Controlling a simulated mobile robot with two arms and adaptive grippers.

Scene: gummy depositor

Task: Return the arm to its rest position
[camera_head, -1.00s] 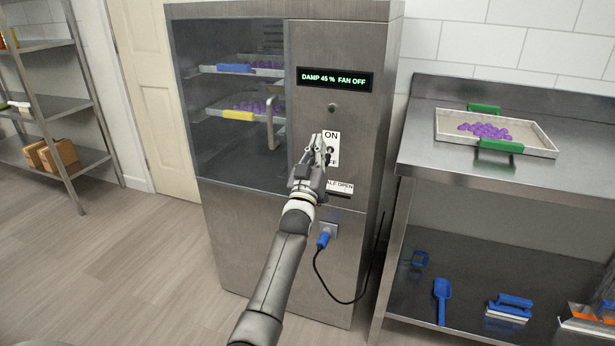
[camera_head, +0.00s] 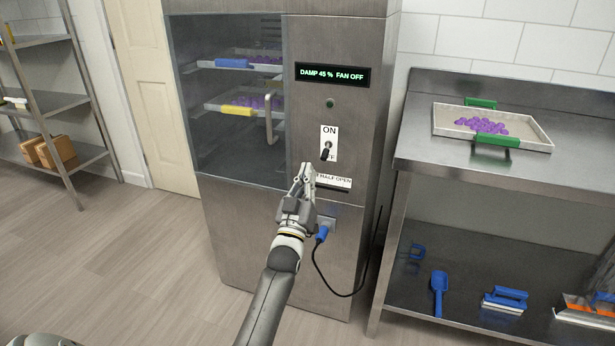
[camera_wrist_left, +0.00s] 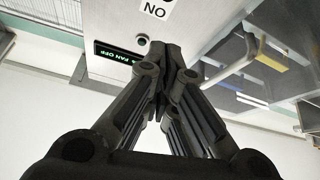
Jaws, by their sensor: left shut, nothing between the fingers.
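My left gripper (camera_head: 305,170) is shut and empty in the head view. The switch lever points down. The display (camera_head: 332,74) reads "DAMP 45 % FAN OFF". In the left wrist view the shut fingers (camera_wrist_left: 163,65) point towards the cabinet, whose display (camera_wrist_left: 120,52) appears upside down. I cannot tell whether the fingers touch the cabinet. My right gripper is not in view.
A glass door with a handle (camera_head: 270,120) covers trays of purple gummies. A blue plug (camera_head: 322,234) and black cable hang below the gripper. A steel table (camera_head: 425,155) at right holds a tray (camera_head: 545,146) of purple gummies. Open floor (camera_head: 130,270) lies at left.

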